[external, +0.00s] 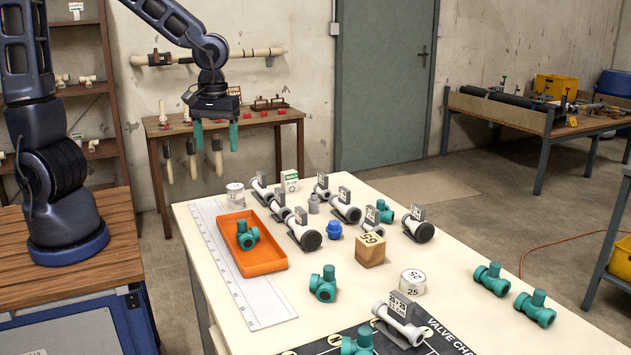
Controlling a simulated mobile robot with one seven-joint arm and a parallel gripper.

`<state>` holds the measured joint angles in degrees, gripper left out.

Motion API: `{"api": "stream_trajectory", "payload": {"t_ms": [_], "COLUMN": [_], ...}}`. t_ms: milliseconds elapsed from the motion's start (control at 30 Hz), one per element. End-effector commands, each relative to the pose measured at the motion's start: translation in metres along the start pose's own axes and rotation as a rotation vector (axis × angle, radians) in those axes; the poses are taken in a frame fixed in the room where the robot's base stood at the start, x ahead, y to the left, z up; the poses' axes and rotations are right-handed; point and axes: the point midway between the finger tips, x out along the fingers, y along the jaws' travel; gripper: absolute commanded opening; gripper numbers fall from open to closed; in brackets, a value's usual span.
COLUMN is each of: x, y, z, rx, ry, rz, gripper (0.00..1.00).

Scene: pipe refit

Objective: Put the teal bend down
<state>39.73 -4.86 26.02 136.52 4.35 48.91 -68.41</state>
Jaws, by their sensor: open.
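My gripper (216,138) hangs high in the air behind the orange tray, with its teal fingers apart and nothing visible between them. A teal pipe fitting (247,236) lies inside the orange tray (264,268), below my gripper and apart from it. Other teal fittings stand on the pale table: one right of the tray (322,285), one at the far side (384,213), two at the right (490,279) (534,308), and one on the dark chart (358,343). I cannot tell which of these is the bend.
A white ruler board (239,285) lies left of the tray. Grey-white pipe pieces with labelled blocks (305,231), a blue fitting (334,231), a wooden block (371,250) and a white cylinder (412,282) crowd the middle. The table's right side has clear patches.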

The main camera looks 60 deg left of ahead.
Motion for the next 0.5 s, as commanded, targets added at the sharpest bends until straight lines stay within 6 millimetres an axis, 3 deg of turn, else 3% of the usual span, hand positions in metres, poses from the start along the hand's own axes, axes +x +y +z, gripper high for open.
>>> {"api": "stream_trajectory", "payload": {"t_ms": [200, 500], "x": [-0.043, -0.093], "y": [-0.041, -0.1], "z": [-0.007, -0.002], "rx": [0.203, 0.493], "ry": [0.003, 0.109], "rz": [0.113, 0.224], "gripper": [0.71, 0.71]}}
